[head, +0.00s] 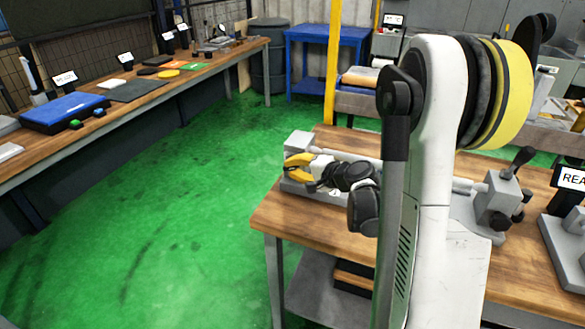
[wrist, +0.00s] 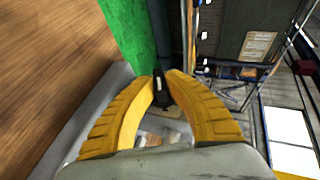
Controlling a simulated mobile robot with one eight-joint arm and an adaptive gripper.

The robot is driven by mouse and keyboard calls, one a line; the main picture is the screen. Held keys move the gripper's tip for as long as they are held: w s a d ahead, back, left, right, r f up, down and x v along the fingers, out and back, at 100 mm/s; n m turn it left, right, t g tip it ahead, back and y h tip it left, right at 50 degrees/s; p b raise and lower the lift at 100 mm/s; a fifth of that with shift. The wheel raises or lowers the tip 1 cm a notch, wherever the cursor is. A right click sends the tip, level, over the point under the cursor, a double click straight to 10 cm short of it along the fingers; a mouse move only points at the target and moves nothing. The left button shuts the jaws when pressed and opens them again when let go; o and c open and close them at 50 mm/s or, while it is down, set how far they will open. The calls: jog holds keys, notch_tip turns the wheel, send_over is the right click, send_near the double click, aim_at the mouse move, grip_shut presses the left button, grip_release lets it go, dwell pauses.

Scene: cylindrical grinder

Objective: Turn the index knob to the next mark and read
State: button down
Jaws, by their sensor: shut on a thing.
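My gripper (head: 298,167) has yellow fingers and is at the left end of the grey grinder on the wooden bench. In the wrist view its curved fingers (wrist: 164,82) close around a small dark knob (wrist: 161,95), which looks like the index knob. Its marks cannot be made out. In the head view the knob is hidden by my gripper and wrist. The grinder's grey left block (head: 298,141) stands just behind the fingers. At its right end is a grey block with a black lever (head: 518,160).
A sign reading "REA", cut off by the frame (head: 573,179), stands on a grey stand at the right. My arm covers the grinder's middle. A long bench (head: 150,97) with a blue case (head: 65,111) runs along the left. Green floor between the benches is clear.

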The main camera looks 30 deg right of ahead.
jog(key=c, duration=1.4)
grip_release()
jog(key=v, duration=1.2)
jog(key=shift+a, duration=0.1)
